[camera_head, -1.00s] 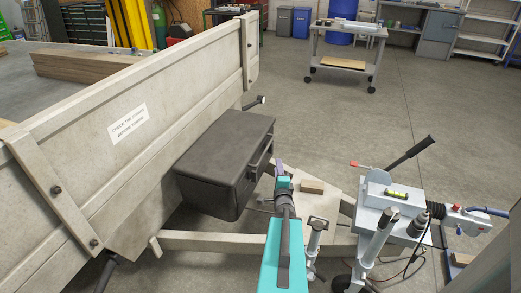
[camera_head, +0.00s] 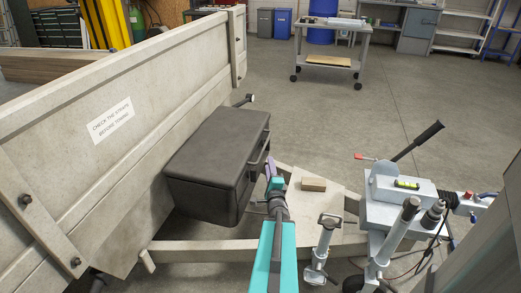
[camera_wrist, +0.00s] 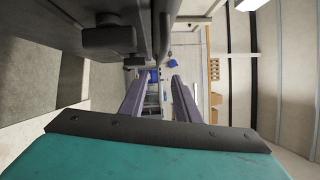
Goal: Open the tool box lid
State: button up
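The dark grey tool box (camera_head: 215,150) sits against the trailer's board in the head view, its lid shut. A handle (camera_head: 260,150) is on its right-hand face. My gripper (camera_head: 271,168) is beside that face, just below and to the right of the handle in the picture; whether it touches the box is unclear. In the wrist view the box's dark face (camera_wrist: 95,15) fills the upper left, with a dark fitting (camera_wrist: 110,41) standing out from it. My gripper's two fingers (camera_wrist: 163,85) are apart with nothing visible between them.
A wooden block (camera_head: 313,184) lies on the trailer frame (camera_head: 240,248) right of my gripper. Jack posts (camera_head: 325,245) and the hitch with a lever (camera_head: 418,140) stand farther right. The trailer's side board (camera_head: 60,130) rises on the left. A trolley (camera_head: 330,60) stands behind on open floor.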

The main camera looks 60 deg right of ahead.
aim_at(265, 144)
jog(key=shift+w+d, duration=0.1)
jog(key=shift+w, duration=0.15)
dwell(0.3)
jog(key=shift+b+x, duration=2.35)
jog(key=shift+x, duration=4.35)
jog(key=shift+r, duration=0.1)
grip_shut()
